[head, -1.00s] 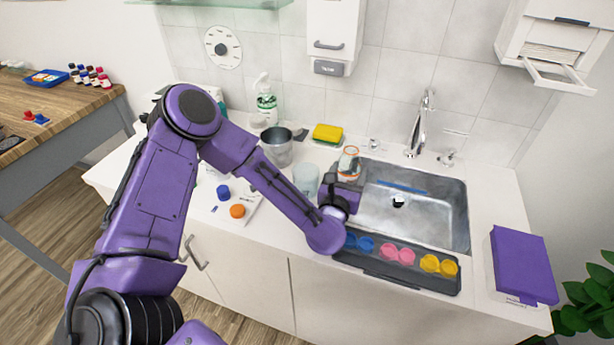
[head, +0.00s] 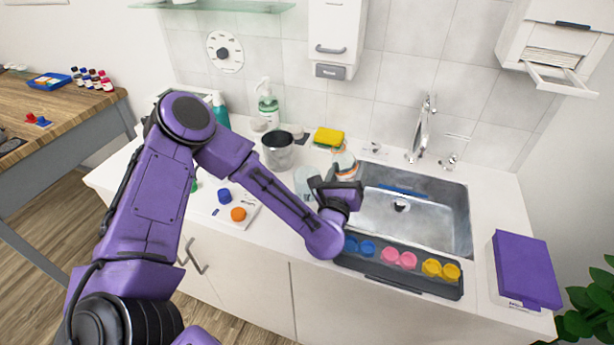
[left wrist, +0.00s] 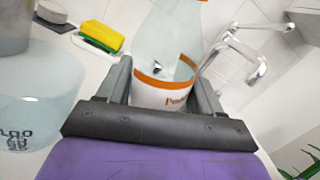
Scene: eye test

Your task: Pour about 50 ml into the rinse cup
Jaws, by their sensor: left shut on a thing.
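My left gripper (head: 340,182) is shut on a clear bottle with orange bands (head: 344,163). In the left wrist view the bottle (left wrist: 170,55) stands between the two fingers (left wrist: 163,90), with orange lettering near its lower band. I cannot tell its liquid level. A pale translucent cup (head: 303,181), which looks like the rinse cup, stands on the counter just left of the gripper. In the left wrist view the cup (left wrist: 38,85) is at the left, apart from the bottle, with dark print. Its inside looks empty there. My right gripper is not in view.
A metal beaker (head: 278,152) stands behind the cup. A yellow sponge (head: 328,137) lies at the back. The sink (head: 425,215) and tap (head: 420,130) are right of the gripper. A dark tray (head: 400,277) with coloured pots lies in front; a purple box (head: 524,268) is far right.

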